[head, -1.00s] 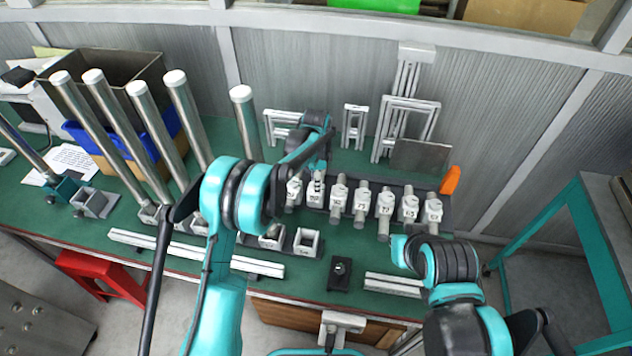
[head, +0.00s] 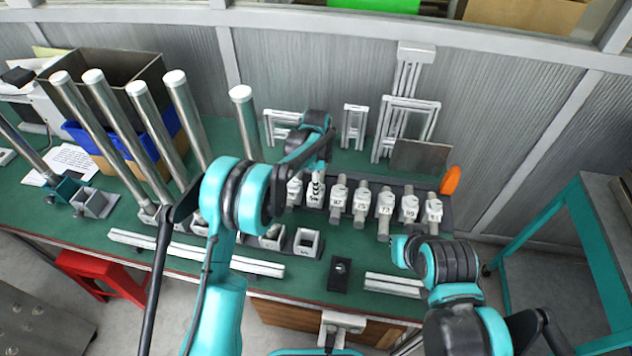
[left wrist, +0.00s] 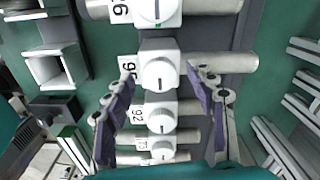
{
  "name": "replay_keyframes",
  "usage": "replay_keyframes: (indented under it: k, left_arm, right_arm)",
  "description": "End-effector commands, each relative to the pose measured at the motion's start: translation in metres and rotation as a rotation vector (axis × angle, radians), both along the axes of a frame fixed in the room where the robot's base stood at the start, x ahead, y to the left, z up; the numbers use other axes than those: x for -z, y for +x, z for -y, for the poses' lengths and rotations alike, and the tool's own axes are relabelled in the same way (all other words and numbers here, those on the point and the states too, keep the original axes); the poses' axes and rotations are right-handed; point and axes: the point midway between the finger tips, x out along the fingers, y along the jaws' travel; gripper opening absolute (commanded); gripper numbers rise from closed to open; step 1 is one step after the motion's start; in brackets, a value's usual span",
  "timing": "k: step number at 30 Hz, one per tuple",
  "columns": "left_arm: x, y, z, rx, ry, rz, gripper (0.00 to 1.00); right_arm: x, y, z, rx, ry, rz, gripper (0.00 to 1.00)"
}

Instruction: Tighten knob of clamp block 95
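A row of pale clamp blocks with white knobs stands in a dark rack (head: 445,215) on the green bench. In the left wrist view my left gripper (left wrist: 164,74) is open, its fingertips on either side of one knob (left wrist: 158,75), with gaps to both sides. The block's label (left wrist: 127,68) starts with 9; a finger partly covers the second digit. In the head view my left gripper (head: 317,185) is small, over the row's left part. My right gripper does not show.
Tall metal posts (head: 120,125) stand at the left of the bench. An empty grey holder (head: 308,242) and a small black box (head: 340,274) lie in front of the row. White frames (head: 405,125) and an orange piece (head: 450,181) are behind it.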

Motion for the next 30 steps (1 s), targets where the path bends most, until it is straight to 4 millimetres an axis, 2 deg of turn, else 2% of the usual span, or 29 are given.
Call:
replay_keyframes:
  k: [7, 11, 21, 25, 30]
  left_arm:
    - [-0.001, 0.000, 0.000, -0.001, 0.000, 0.000, 0.56]
    - [-0.013, 0.000, 0.000, -0.001, 0.000, 0.000, 0.56]
    - [-0.084, 0.000, 0.000, -0.001, 0.000, 0.000, 0.56]
    - [-0.105, 0.000, 0.000, 0.000, 0.000, 0.000, 0.56]
    - [-0.118, 0.000, 0.000, 0.000, 0.000, 0.000, 0.56]
  right_arm:
    - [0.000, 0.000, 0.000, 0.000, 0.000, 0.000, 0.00]
    - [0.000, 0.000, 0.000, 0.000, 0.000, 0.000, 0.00]
    - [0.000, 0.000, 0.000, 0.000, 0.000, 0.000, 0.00]
    - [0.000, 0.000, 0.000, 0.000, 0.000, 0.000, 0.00]
    - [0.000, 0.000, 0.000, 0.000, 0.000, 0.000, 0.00]
